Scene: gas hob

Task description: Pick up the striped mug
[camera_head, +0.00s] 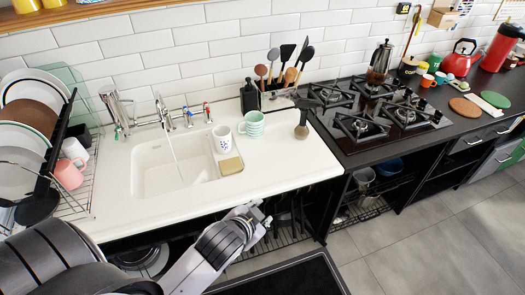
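The striped mug (254,124), pale green and white, stands upright on the white counter to the right of the sink, with its handle toward the left. My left gripper (262,214) is at the end of the arm coming in from the lower left. It shows in front of the counter's front edge, well apart from the mug. Its fingers are small and I cannot tell whether they are open or shut. My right gripper is not in view.
A white spotted mug (222,138) stands close left of the striped mug, beside a sponge (231,166) and the sink (165,178). A dark brush-like object (301,128) stands to the right. Utensils (284,70) stand behind. The counter's front right is clear.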

